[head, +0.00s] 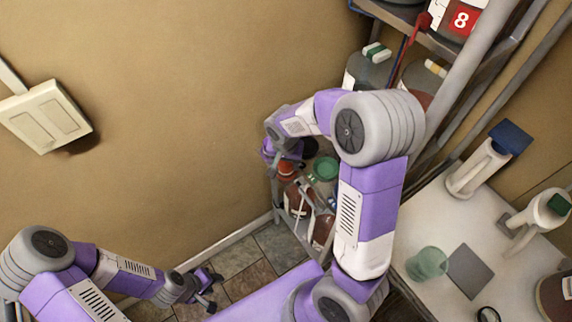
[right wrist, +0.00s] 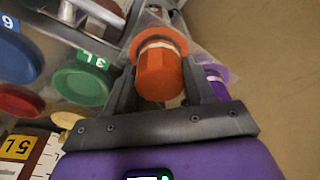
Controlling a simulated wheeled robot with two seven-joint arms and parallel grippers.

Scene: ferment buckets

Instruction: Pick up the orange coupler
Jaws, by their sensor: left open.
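The orange coupler (right wrist: 160,75) is a flanged orange piece with a pale band, seen in the right wrist view between the fingers of my right gripper (right wrist: 160,85). The fingers stand on both sides of it; I cannot tell whether they press on it. In the head view, an orange piece (head: 286,170) shows just below my right gripper (head: 284,158), at the shelf by the wall. My left gripper (head: 208,290) is open and empty above the tiled floor, low in the head view.
Beside the coupler are a green lid marked 3 L (right wrist: 82,82), a blue lid (right wrist: 15,55), a red lid (right wrist: 20,101) and a purple piece (right wrist: 215,77). The rack (head: 425,40) holds bottles. A white table (head: 425,215) at the right carries a green cup (head: 427,263).

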